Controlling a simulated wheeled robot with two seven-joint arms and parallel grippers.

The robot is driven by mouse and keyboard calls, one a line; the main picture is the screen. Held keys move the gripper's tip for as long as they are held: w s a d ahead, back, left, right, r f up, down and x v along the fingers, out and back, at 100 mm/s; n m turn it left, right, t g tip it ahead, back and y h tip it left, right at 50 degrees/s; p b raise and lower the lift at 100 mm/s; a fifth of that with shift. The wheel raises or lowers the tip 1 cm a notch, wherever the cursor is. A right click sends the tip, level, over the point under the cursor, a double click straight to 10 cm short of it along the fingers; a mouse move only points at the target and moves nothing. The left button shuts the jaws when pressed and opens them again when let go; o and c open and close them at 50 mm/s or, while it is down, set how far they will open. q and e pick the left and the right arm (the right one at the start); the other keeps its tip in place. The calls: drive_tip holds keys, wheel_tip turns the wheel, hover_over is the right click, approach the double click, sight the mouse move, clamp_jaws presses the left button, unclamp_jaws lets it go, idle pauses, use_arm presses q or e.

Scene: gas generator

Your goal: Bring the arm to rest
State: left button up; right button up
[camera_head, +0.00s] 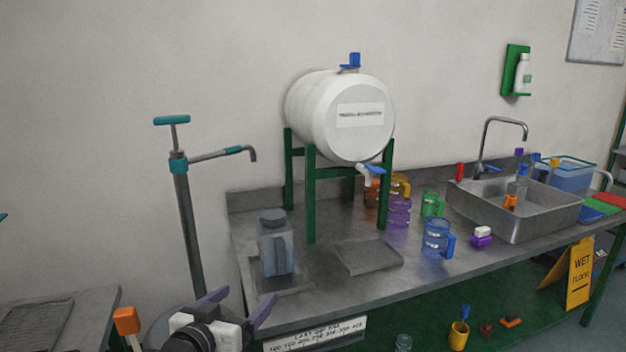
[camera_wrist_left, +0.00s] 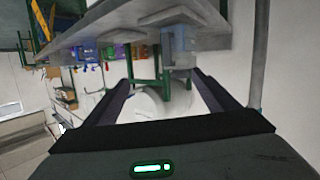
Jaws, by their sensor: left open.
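My left gripper (camera_head: 247,298) is at the bottom of the head view, in front of the near left end of the steel counter (camera_head: 325,285). Its two dark fingers are apart with nothing between them. In the left wrist view the fingers (camera_wrist_left: 160,80) are also spread. That view looks upside down, with the white barrel and a bluish jug (camera_wrist_left: 180,45) beyond the fingers. The rest of my left arm is mostly out of the picture. My right gripper is in neither view.
The white barrel (camera_head: 340,110) lies on a green stand on the counter. A lidded jug (camera_head: 276,245) stands near my gripper, and a teal-handled pump (camera_head: 185,215) rises left of it. Coloured mugs (camera_head: 437,238) and a sink (camera_head: 515,205) are further right. The air above my gripper looks clear.

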use_arm(q)
drive_tip(key=s+a+f+g+y, duration=0.1)
drive_tip(key=s+a+f+g, duration=0.15)
drive_tip(key=s+f, duration=1.7)
drive_tip(key=s+f+g, duration=0.1)
drive_tip(key=s+f, duration=0.3)
drive_tip(key=s, duration=0.4)
drive_tip(key=s+f+g+y, duration=0.1)
drive_tip(key=s+f, duration=0.3)
drive_tip(key=s, duration=0.4)
drive_tip(key=shift+s+f+n+g, duration=0.15)
drive_tip(key=shift+f+n+g, duration=0.15)
drive_tip(key=shift+g, duration=0.45)
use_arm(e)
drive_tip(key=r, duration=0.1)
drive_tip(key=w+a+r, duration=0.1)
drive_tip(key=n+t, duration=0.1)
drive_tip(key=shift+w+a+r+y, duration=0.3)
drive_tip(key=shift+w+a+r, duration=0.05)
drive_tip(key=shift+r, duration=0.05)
use_arm(q)
drive_tip(key=shift+a, duration=0.1)
